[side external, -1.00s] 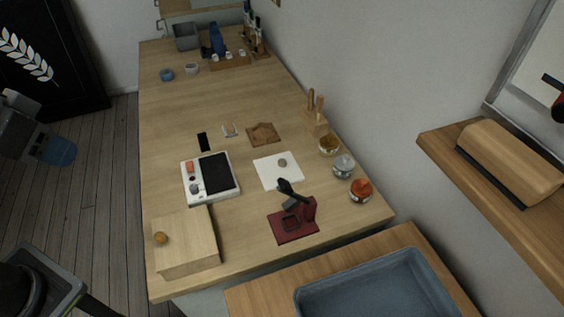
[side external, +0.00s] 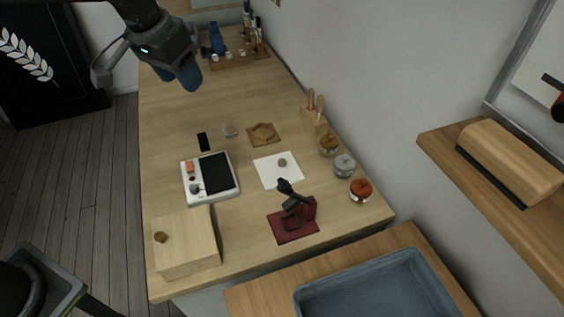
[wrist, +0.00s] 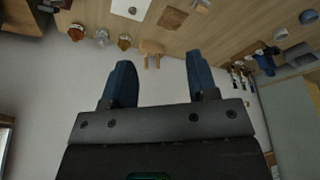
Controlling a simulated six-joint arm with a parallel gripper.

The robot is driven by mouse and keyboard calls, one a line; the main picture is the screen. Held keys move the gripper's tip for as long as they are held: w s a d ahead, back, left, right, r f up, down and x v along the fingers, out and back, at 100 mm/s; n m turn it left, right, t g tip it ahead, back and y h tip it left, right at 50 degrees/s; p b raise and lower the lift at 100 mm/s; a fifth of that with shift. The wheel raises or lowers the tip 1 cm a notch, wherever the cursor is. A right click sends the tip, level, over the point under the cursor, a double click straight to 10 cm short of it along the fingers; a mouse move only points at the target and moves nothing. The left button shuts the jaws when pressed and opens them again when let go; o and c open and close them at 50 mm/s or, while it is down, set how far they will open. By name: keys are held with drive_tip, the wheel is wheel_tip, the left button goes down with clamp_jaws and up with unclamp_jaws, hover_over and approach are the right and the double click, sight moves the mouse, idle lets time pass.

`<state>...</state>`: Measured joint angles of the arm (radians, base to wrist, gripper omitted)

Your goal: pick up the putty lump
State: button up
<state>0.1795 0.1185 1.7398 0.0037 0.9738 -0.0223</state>
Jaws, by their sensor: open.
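A small grey lump (side external: 282,162), which looks like the putty lump, lies on a white square sheet (side external: 266,178) near the middle of the worktop. It also shows as a small dark spot on the sheet at the top of the wrist view (wrist: 132,10). My gripper (side external: 180,80) hangs above the far left part of the worktop in the side view, well away from the lump. Its two blue fingers are apart in the wrist view (wrist: 159,68), with nothing between them.
A white device with a dark pad (side external: 218,172) sits left of the sheet. A dark red stand (side external: 293,228) is in front of it, and a wooden box (side external: 185,243) is at front left. Jars (side external: 344,166) line the wall side. The worktop's left middle is mostly bare.

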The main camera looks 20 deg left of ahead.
drive_tip(key=w+d+f, duration=0.4)
drive_tip(key=w+f, duration=0.1)
drive_tip(key=w, duration=0.1)
drive_tip(key=m+g, duration=0.2)
approach(282, 161)
drive_tip(key=f, duration=0.3)
drive_tip(key=shift+w+a, duration=0.1)
drive_tip(key=shift+w, duration=0.15)
drive_tip(key=shift+w+d+f, duration=0.1)
drive_tip(key=shift+w+f, duration=0.05)
drive_tip(key=shift+f, duration=0.85)
drive_tip(key=shift+w+d+f, duration=0.1)
drive_tip(key=shift+f, duration=0.9)
drive_tip(key=shift+w+d+f, duration=0.1)
drive_tip(key=shift+w+f, duration=0.05)
drive_tip(key=shift+f, duration=0.85)
clamp_jaws()
drive_tip(key=shift+r, duration=0.1)
